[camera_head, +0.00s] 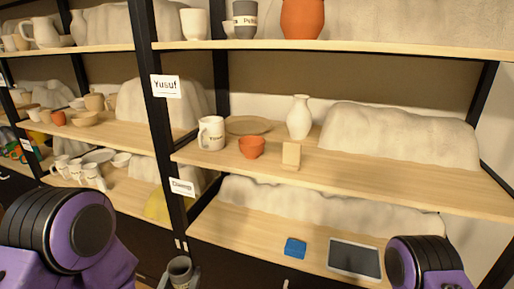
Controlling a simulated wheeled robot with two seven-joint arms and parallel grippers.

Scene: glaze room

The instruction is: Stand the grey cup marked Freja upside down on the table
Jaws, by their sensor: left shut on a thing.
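A dark grey cup (180,267) shows at the bottom edge, left of centre, with its open mouth facing up and tilted slightly. My left gripper (178,281) is shut on it; the fingers are mostly cut off by the frame. No name can be read on this cup. My right gripper is out of view; only part of my right arm shows at the lower right. No table is clearly visible.
A shelf rack fills the view. The middle shelf (380,178) holds a white lettered mug (211,133), an orange bowl (251,147), a white vase (299,117) and a shallow dish (248,125). A blue block (295,248) and a dark tablet (354,259) lie on the lower shelf.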

